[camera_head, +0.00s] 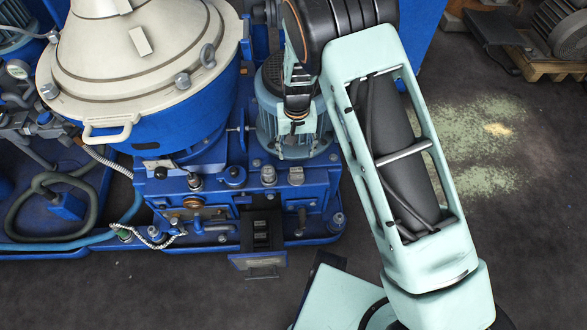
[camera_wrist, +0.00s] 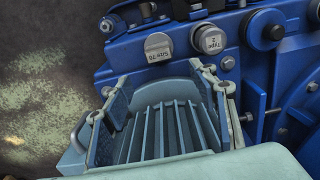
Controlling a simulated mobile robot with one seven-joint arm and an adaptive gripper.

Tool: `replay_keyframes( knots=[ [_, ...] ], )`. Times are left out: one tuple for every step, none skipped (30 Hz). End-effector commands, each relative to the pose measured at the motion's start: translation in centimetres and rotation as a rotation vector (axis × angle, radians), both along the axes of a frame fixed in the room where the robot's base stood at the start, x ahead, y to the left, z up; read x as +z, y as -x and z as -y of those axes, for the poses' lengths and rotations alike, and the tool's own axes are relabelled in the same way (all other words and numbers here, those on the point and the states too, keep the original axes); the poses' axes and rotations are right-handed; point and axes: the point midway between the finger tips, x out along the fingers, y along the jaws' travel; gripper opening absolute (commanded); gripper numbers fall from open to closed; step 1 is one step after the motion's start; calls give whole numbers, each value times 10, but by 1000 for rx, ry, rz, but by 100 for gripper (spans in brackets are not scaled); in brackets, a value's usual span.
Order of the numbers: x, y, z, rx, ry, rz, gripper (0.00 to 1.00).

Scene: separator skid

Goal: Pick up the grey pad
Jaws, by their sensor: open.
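I cannot tell for sure which thing is the grey pad. Two grey round caps with labels stand on the blue housing in the wrist view. One reads like "Size 70" (camera_wrist: 158,47), the other like "Type 2" (camera_wrist: 208,38). Grey caps also show along the housing in the head view (camera_head: 268,175). My gripper (camera_wrist: 170,100) is open and empty, its two jaws spread over the ribbed blue-grey motor (camera_wrist: 165,135). In the head view my gripper (camera_head: 297,120) hangs in front of that motor (camera_head: 270,125). The labelled caps lie beyond the jaws, apart from them.
A cream-lidded separator bowl (camera_head: 140,50) stands left of the motor, with a small pale block (camera_head: 140,41) on its lid.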

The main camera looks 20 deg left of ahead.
Motion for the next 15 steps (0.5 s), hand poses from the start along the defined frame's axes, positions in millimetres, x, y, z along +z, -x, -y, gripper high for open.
replay_keyframes(
  knots=[
    [-6, 1, 2, -3, 4, -3, 54],
    [-10, 1, 2, -4, 5, -3, 54],
    [-15, 1, 2, -3, 5, -3, 54],
    [-20, 1, 2, -3, 5, -3, 54],
    [-25, 1, 2, -3, 5, -3, 54],
    [-32, 1, 2, -3, 5, -3, 54],
    [-37, 1, 2, -3, 5, -3, 54],
    [-42, 1, 2, -4, 4, -3, 54],
    [-47, 1, 1, -4, 3, -2, 54],
    [-51, 0, 1, -3, 3, -2, 54],
    [-53, 0, 1, -3, 3, -1, 54],
    [-56, 0, 1, -2, 3, -1, 54],
    [-57, 0, 1, -2, 2, -1, 54],
    [-59, 0, 1, -2, 1, 0, 54],
    [-62, 0, 1, -2, 2, -1, 54]
  ],
)
